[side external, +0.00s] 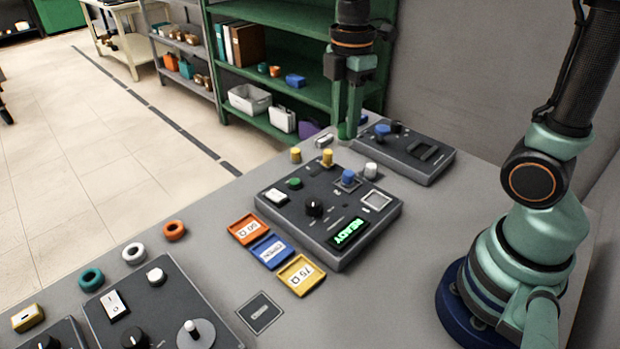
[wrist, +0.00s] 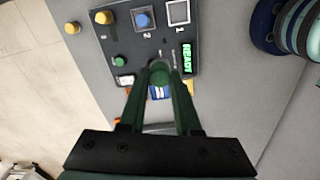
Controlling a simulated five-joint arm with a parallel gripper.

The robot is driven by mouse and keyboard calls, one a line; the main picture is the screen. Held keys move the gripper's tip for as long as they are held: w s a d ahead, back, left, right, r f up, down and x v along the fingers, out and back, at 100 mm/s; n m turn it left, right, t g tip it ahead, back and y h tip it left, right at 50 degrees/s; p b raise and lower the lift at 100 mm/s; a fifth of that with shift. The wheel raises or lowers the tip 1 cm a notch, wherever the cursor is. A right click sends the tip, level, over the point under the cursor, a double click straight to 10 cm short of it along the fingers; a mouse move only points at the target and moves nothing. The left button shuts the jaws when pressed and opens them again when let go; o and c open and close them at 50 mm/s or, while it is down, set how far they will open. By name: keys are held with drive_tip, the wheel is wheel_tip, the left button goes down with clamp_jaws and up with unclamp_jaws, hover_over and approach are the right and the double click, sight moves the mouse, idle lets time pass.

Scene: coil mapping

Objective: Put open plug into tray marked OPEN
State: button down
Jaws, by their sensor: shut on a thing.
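My gripper (side external: 348,136) hangs in the air near the back corner of the grey panel. In the wrist view its two fingers (wrist: 160,78) are closed around a small dark green rounded piece (wrist: 160,75). That piece is hard to tell from the fingers in the side view, and I cannot read any mark on it. A blue tray (side external: 271,251), whose label seems to read OPEN, lies between the orange tray (side external: 246,228) and the yellow tray (side external: 301,275). In the wrist view the blue tray (wrist: 160,93) shows partly, beyond the fingers.
The panel (side external: 390,213) carries a blue plug (side external: 348,177), a black knob (side external: 315,207) and a lit READY display (side external: 350,233). A white plug (side external: 371,170) and a yellow plug (side external: 295,155) stand behind it. A second device (side external: 425,165) is at the back right.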

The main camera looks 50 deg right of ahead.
drive_tip(key=shift+w+a+f, duration=0.5)
drive_tip(key=shift+a+f, duration=2.25)
drive_tip(key=shift+f, duration=0.25)
drive_tip(key=shift+w+a+f, duration=0.5)
drive_tip(key=shift+a+f, duration=2.3)
drive_tip(key=shift+f, duration=0.2)
drive_tip(key=shift+w+a+f, duration=0.5)
drive_tip(key=shift+a+f, duration=2.25)
drive_tip(key=shift+f, duration=0.25)
drive_tip(key=shift+f, duration=0.5)
drive_tip(key=shift+c, duration=0.3)
unclamp_jaws()
